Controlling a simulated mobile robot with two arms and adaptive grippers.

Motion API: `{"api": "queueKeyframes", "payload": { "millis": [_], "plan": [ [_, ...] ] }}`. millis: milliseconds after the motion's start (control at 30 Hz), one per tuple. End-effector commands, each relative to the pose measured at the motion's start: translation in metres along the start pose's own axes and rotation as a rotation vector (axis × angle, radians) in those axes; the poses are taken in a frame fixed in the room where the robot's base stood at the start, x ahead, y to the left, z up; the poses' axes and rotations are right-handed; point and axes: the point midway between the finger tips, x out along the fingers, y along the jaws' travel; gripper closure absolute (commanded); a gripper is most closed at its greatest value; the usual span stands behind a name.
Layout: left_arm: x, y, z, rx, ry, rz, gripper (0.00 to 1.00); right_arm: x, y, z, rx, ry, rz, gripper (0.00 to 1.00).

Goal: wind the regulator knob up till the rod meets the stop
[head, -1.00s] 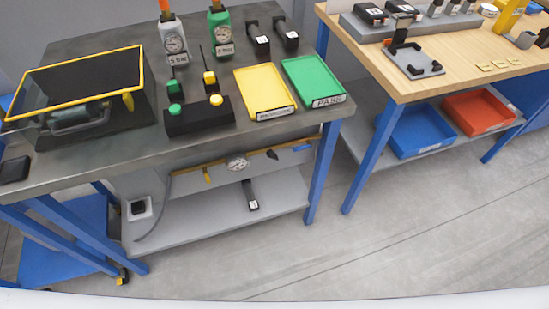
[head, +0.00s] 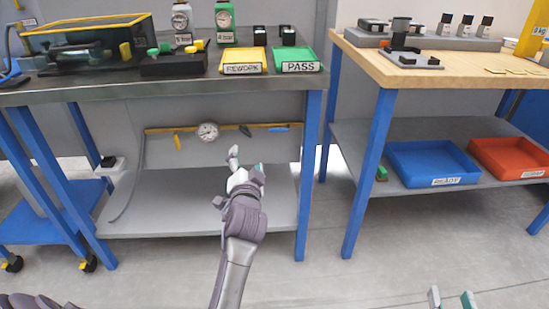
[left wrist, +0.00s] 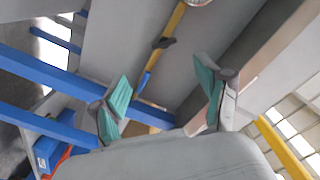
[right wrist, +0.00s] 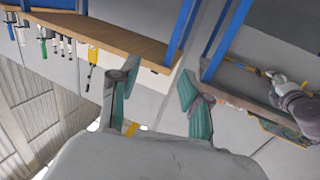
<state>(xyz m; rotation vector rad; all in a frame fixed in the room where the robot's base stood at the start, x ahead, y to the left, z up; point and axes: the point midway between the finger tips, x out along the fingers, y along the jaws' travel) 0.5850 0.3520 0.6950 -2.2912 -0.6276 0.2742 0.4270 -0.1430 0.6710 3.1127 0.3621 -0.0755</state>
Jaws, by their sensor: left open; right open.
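Under the grey bench, a yellow pipe (head: 160,130) carries a round white gauge (head: 208,131), a yellow lever (head: 177,140), a small black knob (head: 245,130) and a blue handle (head: 280,128). The black knob, likely the regulator knob, also shows in the left wrist view (left wrist: 162,43). My left gripper (head: 246,163) is open and empty, in front of and below the pipe, apart from the knob. Its spread fingers show in the left wrist view (left wrist: 162,84). My right gripper (head: 451,300) is open and empty at the lower right, far from the pipe. I cannot make out a rod or stop.
The bench edge (head: 110,92) overhangs the pipe, with a lower shelf (head: 160,195) beneath. A blue leg (head: 310,165) stands right of the pipe. A wooden table (head: 450,70) with blue (head: 430,165) and red (head: 510,160) bins below is at right. Floor between is clear.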

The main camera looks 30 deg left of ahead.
Motion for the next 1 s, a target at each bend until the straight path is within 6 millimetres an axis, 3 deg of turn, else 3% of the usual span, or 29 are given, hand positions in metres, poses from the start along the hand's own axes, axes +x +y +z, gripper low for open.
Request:
{"api": "queueKeyframes", "payload": {
  "millis": [233,467,700,1000],
  "plan": [
    [0.020,-0.008,-0.002,0.001,0.003,-0.022,0.25,-0.002,-0.003,-0.022,0.002,0.109,-0.006,0.53],
    [0.069,-0.008,-0.001,0.001,0.004,-0.021,0.25,-0.008,-0.008,-0.062,0.008,0.363,-0.019,0.53],
    [0.114,-0.009,-0.001,0.000,0.002,-0.020,0.25,-0.030,-0.014,-0.104,0.020,0.648,-0.034,0.53],
    [0.136,-0.010,-0.002,-0.001,0.003,-0.019,0.25,-0.050,-0.016,-0.126,0.028,0.820,-0.041,0.53]
  ]
}}
